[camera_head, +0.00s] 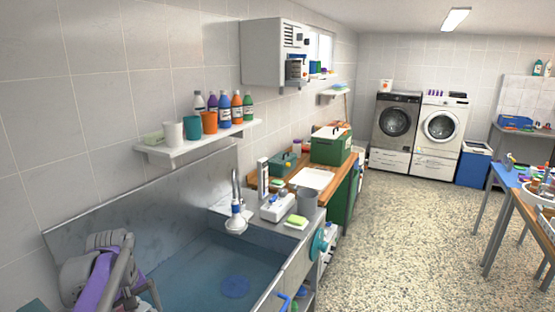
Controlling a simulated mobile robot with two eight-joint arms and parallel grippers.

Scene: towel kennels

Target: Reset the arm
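My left arm (100,275), grey and purple, comes in at the lower left corner. It is bent over the near left end of a large metal sink basin (195,232). Its end is bunched up with the links and partly cut off by the frame, so I cannot tell whether the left gripper is open or shut. I see nothing clearly held in it. My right arm and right gripper are not in view.
A wall shelf (203,143) with cups and bottles hangs above the sink. A faucet (236,215) stands at its far side. A wooden counter (343,175) with a green box lies beyond. A cluttered table (525,207) stands right. The speckled floor between is clear.

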